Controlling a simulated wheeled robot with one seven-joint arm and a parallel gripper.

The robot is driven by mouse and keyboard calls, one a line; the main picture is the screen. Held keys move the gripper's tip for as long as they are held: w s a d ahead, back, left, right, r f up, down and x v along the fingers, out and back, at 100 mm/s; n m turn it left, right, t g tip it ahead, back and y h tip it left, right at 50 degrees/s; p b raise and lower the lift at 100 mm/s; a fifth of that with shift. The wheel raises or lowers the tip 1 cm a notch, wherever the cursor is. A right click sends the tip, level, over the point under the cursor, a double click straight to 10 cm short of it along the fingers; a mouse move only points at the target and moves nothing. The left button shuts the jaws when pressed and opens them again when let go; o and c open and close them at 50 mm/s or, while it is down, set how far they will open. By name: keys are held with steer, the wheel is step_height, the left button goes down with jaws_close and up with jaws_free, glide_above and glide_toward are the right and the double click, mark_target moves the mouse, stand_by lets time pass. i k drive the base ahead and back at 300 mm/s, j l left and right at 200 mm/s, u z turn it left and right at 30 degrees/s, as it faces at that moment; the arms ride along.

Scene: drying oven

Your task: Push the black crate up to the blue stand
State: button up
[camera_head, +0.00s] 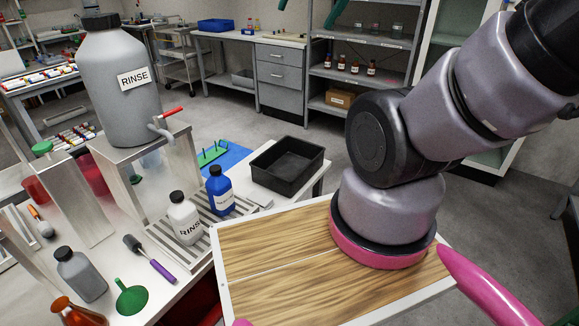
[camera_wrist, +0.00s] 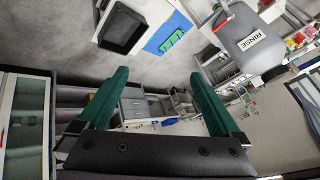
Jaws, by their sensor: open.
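The black crate (camera_head: 287,165) is an open, empty tray on the right end of the white bench, near its edge. It also shows in the wrist view (camera_wrist: 124,28). Left of it lies a flat blue mat or base (camera_head: 229,160) with a green pegged rack (camera_head: 213,152) on it; the blue piece shows in the wrist view (camera_wrist: 166,33). No other blue stand is clear near the crate. My gripper (camera_wrist: 159,76) is open and empty, its two green fingers wide apart, away from the crate. Its green fingertips (camera_head: 309,10) show at the top of the head view.
A large grey RINSE jug (camera_head: 118,90) stands on a metal stand (camera_head: 150,150). White sheets (camera_head: 254,196) lie in front of the crate.

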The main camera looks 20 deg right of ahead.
mark_target(285, 166)
steer(key=i+l+u, duration=0.3)
steer(key=l, duration=0.2)
steer(key=l+u, duration=0.25)
steer(key=l, duration=0.3)
steer(key=i+l+u, duration=0.15)
steer(key=l+u, duration=0.15)
steer(key=l, duration=0.3)
steer(key=l+u, duration=0.3)
steer(key=l, duration=0.25)
